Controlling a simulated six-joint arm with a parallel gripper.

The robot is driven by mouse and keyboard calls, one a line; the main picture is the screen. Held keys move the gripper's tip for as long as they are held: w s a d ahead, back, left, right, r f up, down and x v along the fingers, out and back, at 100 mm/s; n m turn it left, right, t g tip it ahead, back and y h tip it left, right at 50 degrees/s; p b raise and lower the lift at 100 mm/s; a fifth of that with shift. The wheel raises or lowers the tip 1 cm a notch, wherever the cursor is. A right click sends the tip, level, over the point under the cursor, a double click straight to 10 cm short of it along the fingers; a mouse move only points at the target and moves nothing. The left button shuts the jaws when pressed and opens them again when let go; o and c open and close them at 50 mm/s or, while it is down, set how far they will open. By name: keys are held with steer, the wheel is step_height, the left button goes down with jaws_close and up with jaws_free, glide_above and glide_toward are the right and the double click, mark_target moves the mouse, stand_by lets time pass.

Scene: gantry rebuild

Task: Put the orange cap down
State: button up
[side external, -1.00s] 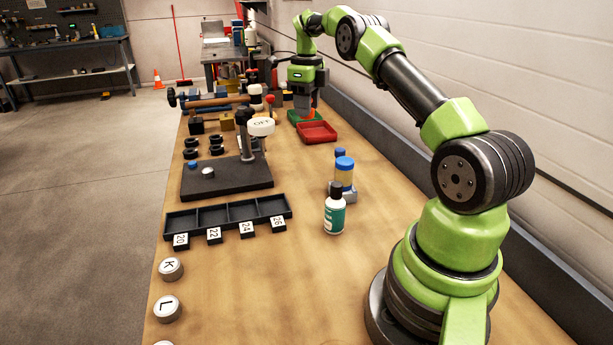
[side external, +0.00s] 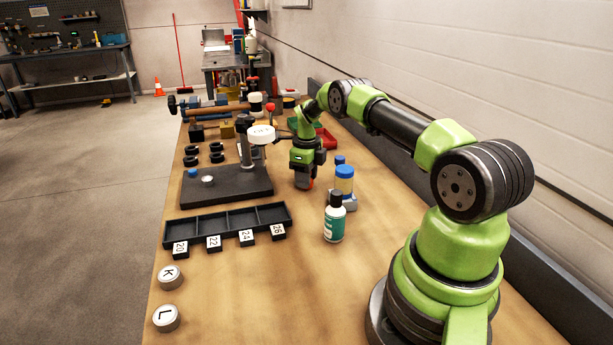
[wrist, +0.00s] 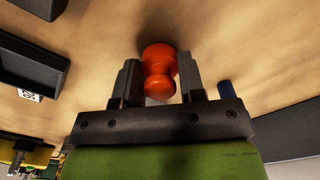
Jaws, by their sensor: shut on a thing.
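The orange cap (wrist: 158,58) is a rounded, waisted knob held between the two dark fingers of my gripper (wrist: 160,82) in the wrist view. In the side external view my gripper (side external: 303,184) hangs low over the wooden bench, between the black stand and the blue-topped jars. I cannot tell whether the cap touches the bench.
A black base plate with a post (side external: 228,190) stands to the left. A blue-lidded jar (side external: 344,184) and a white-green bottle (side external: 334,222) stand to the right and nearer. A black divided tray (side external: 190,228) lies in front. Red (side external: 326,138) and green trays are behind.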

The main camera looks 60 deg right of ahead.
steer(key=shift+f, duration=0.15)
steer(key=o, duration=0.9)
